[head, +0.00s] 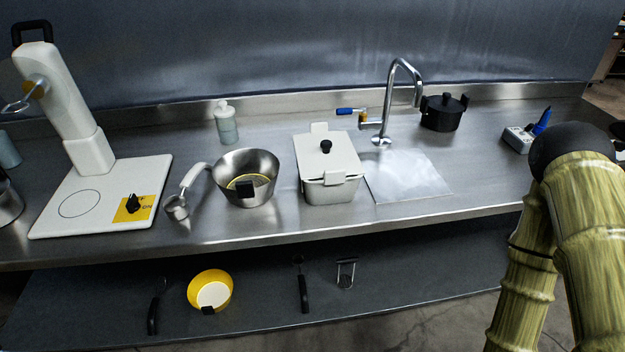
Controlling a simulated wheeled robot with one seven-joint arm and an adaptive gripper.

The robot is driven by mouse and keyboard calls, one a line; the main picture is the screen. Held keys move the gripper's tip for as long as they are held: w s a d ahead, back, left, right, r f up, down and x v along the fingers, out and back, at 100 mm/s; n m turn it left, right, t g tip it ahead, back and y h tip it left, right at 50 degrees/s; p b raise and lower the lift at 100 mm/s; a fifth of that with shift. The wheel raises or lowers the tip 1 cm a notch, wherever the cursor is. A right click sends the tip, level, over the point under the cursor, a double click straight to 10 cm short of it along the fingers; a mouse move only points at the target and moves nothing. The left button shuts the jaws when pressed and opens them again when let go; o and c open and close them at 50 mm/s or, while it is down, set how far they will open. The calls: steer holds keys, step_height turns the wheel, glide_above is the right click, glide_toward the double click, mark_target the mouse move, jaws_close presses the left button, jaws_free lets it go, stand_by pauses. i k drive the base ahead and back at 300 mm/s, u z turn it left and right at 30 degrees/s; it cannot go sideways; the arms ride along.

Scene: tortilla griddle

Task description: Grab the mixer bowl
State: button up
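A metal bowl (262,191), which looks like the mixer bowl, stands upright on the steel counter, left of the middle. It has a black tab on its front and something yellowish inside. The white mixer (88,130) stands to its left, with its head tilted up and a metal whisk-like tool on it. No bowl sits on the mixer's base plate. My arm shows at the right edge, well apart from the bowl. My gripper is not in view.
A white-handled scoop (178,207) lies close left of the bowl. A lidded white box (330,188) stands to its right. Further right are a tap (418,85), a covered sink and a black pot (443,114). A yellow bowl (225,283) and utensils lie on the lower shelf.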

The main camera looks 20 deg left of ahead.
mark_target(246, 177)
steer(key=z, duration=1.45)
steer(key=k, duration=1.15)
steer(key=u, duration=1.65)
steer(key=i, duration=0.45)
steer(key=u, duration=0.1)
